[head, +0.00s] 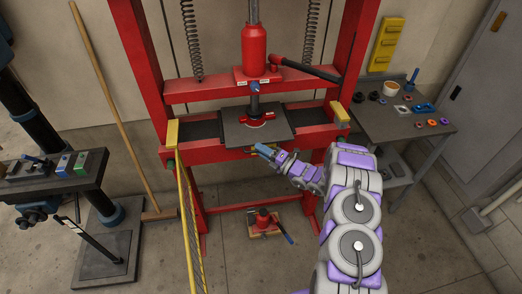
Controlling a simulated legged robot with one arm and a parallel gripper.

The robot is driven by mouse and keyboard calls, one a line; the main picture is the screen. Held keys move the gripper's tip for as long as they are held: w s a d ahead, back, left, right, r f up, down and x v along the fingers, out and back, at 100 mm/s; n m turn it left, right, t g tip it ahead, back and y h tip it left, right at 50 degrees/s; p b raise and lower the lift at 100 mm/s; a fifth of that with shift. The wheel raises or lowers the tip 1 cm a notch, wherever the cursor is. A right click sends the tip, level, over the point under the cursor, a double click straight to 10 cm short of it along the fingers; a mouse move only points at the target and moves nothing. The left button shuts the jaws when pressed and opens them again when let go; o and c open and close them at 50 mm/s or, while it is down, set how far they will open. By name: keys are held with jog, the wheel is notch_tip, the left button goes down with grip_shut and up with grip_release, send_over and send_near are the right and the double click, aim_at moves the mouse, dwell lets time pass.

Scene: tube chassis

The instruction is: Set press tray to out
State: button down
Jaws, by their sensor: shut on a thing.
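The press tray (235,133) is a flat dark grey plate on the lower cross beam of the red press, under the press ram. A small round piece with a red rim sits at its middle, below the ram tip. My gripper (264,149) is at the tray's front edge, coming from the lower right. It is shut on the tray at the front, where a handle may be. The fingertips are small here, and the exact grip is partly hidden by the gripper itself.
The red press frame (141,66) has uprights on both sides. A red jack (263,221) stands on the floor below. A yellow-black striped bar (190,230) runs at front left. A bench with parts (438,103) is at right, a drill press table (30,193) at left.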

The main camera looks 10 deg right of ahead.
jog(key=s+p, duration=0.6)
jog(key=s, duration=1.6)
jog(key=shift+d+p, duration=0.35)
jog(key=shift+d, duration=0.05)
jog(key=shift+r, duration=0.1)
jog(key=c, duration=1.4)
grip_release()
jog(key=shift+o, duration=0.9)
jog(key=shift+s+d, duration=0.15)
jog(key=shift+d, duration=0.2)
jog(key=p+v, duration=0.2)
jog(key=v, duration=1.5)
jog(key=shift+s+d+f+p, duration=0.15)
jog(key=shift+d+f+p, duration=0.05)
jog(key=shift+f+p, duration=0.15)
